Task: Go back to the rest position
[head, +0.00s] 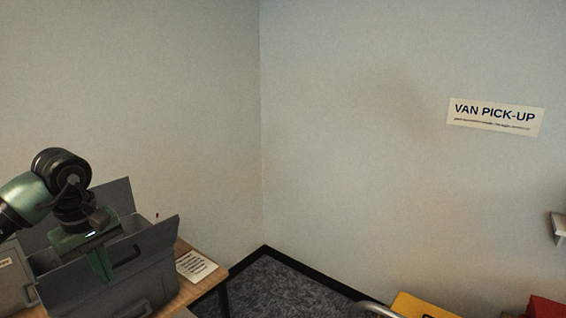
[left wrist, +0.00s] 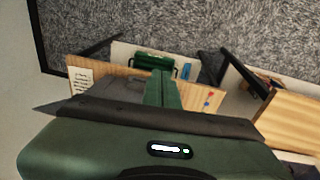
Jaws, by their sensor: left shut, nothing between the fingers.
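My left gripper (head: 100,268) shows at the lower left of the head view, pointing down at a grey crate with its lid flaps standing open (head: 150,283). Its green fingers are together with nothing between them. They overlap the crate's near flap in the picture; I cannot tell whether they touch it. In the left wrist view the shut fingers (left wrist: 163,90) reach out over the wooden table and part of the grey crate (left wrist: 105,88). My right gripper is not in view.
The crate stands on a wooden table (head: 186,296) with a printed sheet (head: 196,265) beside it. A wall sign reads VAN PICK-UP (head: 495,117). Yellow (head: 425,306) and red (head: 545,307) items show at lower right. Carpet (head: 285,288) is clear between.

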